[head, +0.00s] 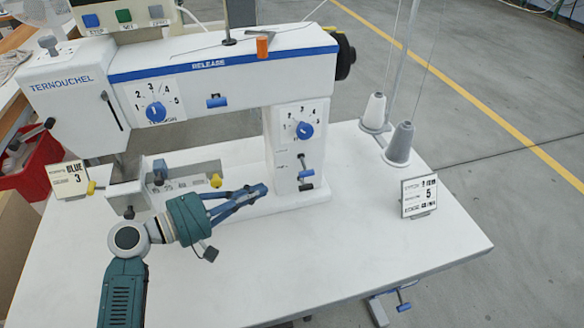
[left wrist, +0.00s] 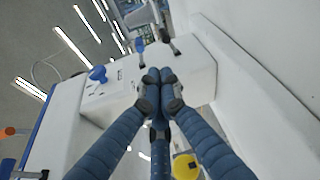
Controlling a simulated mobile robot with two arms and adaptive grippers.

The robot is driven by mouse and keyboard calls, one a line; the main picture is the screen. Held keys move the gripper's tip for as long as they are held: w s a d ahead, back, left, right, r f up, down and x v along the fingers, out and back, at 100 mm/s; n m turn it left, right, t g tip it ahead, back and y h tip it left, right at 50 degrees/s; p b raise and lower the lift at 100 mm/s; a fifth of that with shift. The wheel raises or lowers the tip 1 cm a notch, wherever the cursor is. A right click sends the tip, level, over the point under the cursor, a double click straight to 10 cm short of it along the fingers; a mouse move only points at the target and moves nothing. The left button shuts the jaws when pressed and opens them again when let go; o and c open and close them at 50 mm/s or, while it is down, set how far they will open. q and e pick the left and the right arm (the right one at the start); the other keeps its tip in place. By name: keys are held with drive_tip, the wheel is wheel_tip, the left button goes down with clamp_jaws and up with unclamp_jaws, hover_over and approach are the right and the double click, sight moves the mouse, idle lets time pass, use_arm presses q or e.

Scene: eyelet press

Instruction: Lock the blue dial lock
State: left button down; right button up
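The white machine has a blue dial on its arm (head: 156,112) and a second blue dial on its column (head: 304,130); the column dial also shows in the left wrist view (left wrist: 98,74). Below the column dial is a blue-handled lever (head: 307,173), also in the left wrist view (left wrist: 139,45). A dark-handled lever (head: 306,187) sits under it. Another blue lever (head: 217,101) is on the arm. I cannot tell which part is the dial lock. My left gripper (head: 265,189) is shut and empty, its fingertips (left wrist: 160,76) together just short of the column levers. My right gripper is out of view.
A card reading "BLUE 3" (head: 69,179) stands at the left. A card showing 5 (head: 419,196) stands at the right near two thread cones (head: 399,144). A yellow knob (head: 216,181) lies close behind my gripper. The right front of the white table (head: 340,250) is clear.

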sight(304, 166)
use_arm(q)
drive_tip(key=r+p+x, duration=0.1)
drive_tip(key=x, duration=0.8)
drive_tip(key=shift+w+d+r+p, duration=0.2)
drive_tip(key=shift+d+r+p, duration=0.1)
drive_tip(key=shift+p, duration=0.1)
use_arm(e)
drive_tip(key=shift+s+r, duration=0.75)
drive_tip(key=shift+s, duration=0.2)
